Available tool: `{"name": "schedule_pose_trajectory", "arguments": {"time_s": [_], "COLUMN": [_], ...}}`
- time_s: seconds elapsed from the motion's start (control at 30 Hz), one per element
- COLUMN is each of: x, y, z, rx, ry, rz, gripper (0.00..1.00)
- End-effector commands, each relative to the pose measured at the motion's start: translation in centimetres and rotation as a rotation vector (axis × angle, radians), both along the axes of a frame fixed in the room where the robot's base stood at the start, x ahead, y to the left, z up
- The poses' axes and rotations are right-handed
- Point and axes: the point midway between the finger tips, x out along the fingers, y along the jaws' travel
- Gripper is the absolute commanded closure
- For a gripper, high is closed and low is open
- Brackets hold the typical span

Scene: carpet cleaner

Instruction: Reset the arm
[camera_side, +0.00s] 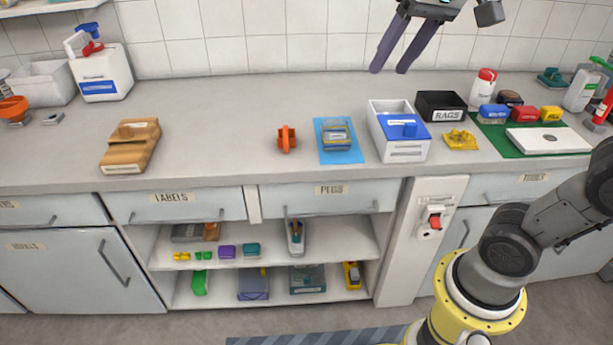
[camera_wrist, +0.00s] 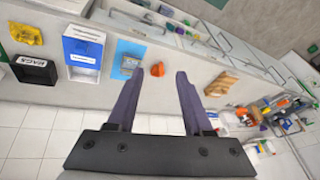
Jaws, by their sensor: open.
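My gripper (camera_side: 391,71) is raised above the back of the counter in the side view, in front of the tiled wall. Its two purple fingers point down and stand apart with nothing between them. In the wrist view my gripper (camera_wrist: 154,75) is open and empty, its fingers spread toward the counter. An orange piece (camera_wrist: 158,69) shows beyond the gap between the fingertips, well away from them. The same orange piece (camera_side: 287,138) stands on the counter in the side view. The gripper touches nothing.
On the counter (camera_side: 220,135) are a wooden block (camera_side: 130,145), a blue mat (camera_side: 352,153) with a block, a white-and-blue box (camera_side: 400,152), a black RAGS bin (camera_side: 441,106) and a green mat (camera_side: 490,138) with several items. A spray bottle (camera_side: 103,75) stands at back left.

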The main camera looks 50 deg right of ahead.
Motion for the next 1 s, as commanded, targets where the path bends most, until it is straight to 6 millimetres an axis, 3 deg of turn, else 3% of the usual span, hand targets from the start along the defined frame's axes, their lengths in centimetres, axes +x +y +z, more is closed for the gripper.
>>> {"name": "schedule_pose_trajectory", "arguments": {"time_s": [0.03, 0.2, 0.33, 0.5, 1.0], "x": [-2.0, -7.0, -9.4, -10.4, -9.6], "y": [0.2, 0.4, 0.5, 0.5, 0.5], "z": [-1.2, -6.4, -10.6, -14.8, -14.3], "rx": [-0.013, -0.069, -0.113, -0.162, -0.196], "ry": [-0.016, -0.061, -0.073, -0.055, -0.089], "rz": [0.035, 0.165, 0.261, 0.373, 0.43], "gripper": [0.49, 0.49, 0.49, 0.49, 0.49]}}
